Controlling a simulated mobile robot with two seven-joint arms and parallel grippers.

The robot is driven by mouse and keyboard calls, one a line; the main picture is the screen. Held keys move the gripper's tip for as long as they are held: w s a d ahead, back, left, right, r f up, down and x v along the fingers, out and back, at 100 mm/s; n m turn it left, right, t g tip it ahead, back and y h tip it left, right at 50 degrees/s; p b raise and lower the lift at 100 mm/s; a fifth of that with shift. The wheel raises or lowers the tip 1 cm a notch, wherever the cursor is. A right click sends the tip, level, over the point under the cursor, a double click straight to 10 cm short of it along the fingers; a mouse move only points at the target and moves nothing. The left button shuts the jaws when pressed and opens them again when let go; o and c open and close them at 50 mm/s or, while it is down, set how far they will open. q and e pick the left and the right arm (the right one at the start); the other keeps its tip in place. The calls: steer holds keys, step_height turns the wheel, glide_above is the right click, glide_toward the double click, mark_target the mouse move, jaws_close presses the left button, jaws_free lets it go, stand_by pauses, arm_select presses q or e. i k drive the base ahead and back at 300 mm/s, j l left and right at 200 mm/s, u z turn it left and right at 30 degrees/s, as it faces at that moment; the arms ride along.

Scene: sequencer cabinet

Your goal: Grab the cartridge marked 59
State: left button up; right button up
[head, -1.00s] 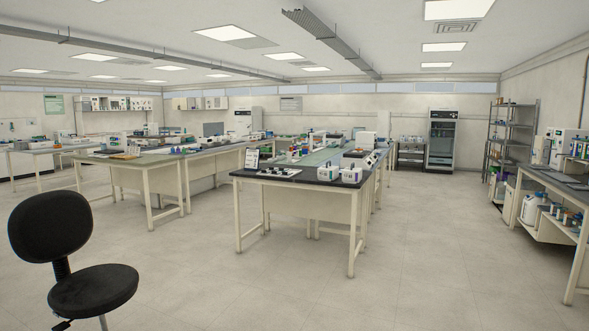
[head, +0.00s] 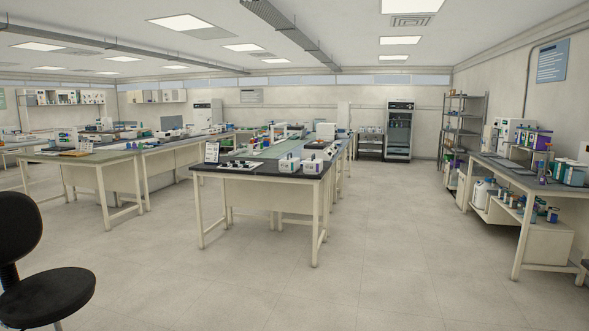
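I cannot make out a cartridge marked 59 in the head view; labels are too small to read at this distance. A tall cabinet with a dark glass front (head: 398,132) stands against the far wall, right of the middle; I cannot tell what is inside it. Two white box-shaped items (head: 300,165) sit on the dark-topped bench (head: 255,171) in the middle, beside a small tray of dark items (head: 241,166) and an upright sign card (head: 212,152). Neither of my grippers is in view.
A black swivel chair (head: 47,294) stands at the near left. A side bench (head: 520,178) with bottles and instruments lines the right wall, with a metal shelf rack (head: 462,130) beyond it. The open floor (head: 385,225) between the middle bench and right bench is clear.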

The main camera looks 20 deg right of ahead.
mark_target(313, 166)
steer(key=i+l+z, duration=0.1)
steer(key=i+z, duration=0.45)
steer(key=i, duration=5.45)
